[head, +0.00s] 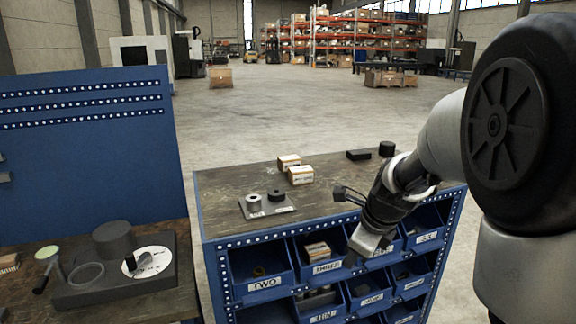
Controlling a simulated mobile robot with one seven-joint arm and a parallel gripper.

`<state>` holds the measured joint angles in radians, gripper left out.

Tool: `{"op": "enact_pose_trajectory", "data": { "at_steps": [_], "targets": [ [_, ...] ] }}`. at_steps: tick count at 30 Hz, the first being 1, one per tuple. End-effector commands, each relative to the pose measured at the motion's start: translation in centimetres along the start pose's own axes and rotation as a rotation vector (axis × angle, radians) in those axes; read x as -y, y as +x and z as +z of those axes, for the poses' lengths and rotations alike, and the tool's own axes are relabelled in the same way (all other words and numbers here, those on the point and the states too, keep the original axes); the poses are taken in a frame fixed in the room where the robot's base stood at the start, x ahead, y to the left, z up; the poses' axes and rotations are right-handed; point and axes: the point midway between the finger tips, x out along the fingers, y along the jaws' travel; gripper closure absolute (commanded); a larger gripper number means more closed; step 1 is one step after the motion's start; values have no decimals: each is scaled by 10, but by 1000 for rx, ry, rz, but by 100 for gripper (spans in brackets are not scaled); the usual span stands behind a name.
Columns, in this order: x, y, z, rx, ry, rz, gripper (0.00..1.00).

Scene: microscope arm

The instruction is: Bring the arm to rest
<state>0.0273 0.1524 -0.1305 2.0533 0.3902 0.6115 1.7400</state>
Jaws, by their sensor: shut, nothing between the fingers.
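My arm (430,150) comes in from the right side of the head view and reaches down to the left. My gripper (364,254) hangs in front of the blue bin rack, near the upper row of bins. It is shut with nothing in it. The fingertips are small in this view, and the gripper hides part of the bins behind it.
The bin rack (212,214) carries small boxes (300,175), a grey plate (254,214) with two round parts, and black blocks (358,155) on top. At left, a workbench (130,308) holds a dark base (160,268) with round parts. Open floor lies behind.

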Motion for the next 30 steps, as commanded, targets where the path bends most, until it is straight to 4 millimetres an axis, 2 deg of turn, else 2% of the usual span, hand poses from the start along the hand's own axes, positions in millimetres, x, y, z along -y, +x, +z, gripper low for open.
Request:
{"op": "enact_pose_trajectory", "data": {
  "at_steps": [1, 3, 6, 9, 12, 15, 19, 23, 30],
  "targets": [
    [-10, -46, 11, 13, -189, -15, 100],
    [-31, -88, 14, 13, -479, -25, 100],
    [-62, -142, 12, -4, -892, -45, 100],
    [-91, -188, 3, -42, -1295, -62, 100],
    [-117, -221, -10, -96, -1651, -67, 100],
    [-135, -242, -22, -152, -1924, -60, 100],
    [-148, -255, -34, -202, -2136, -44, 100],
    [-152, -257, -38, -220, -2208, -34, 100],
    [-152, -256, -38, -219, -2209, -34, 100]
  ]
}}
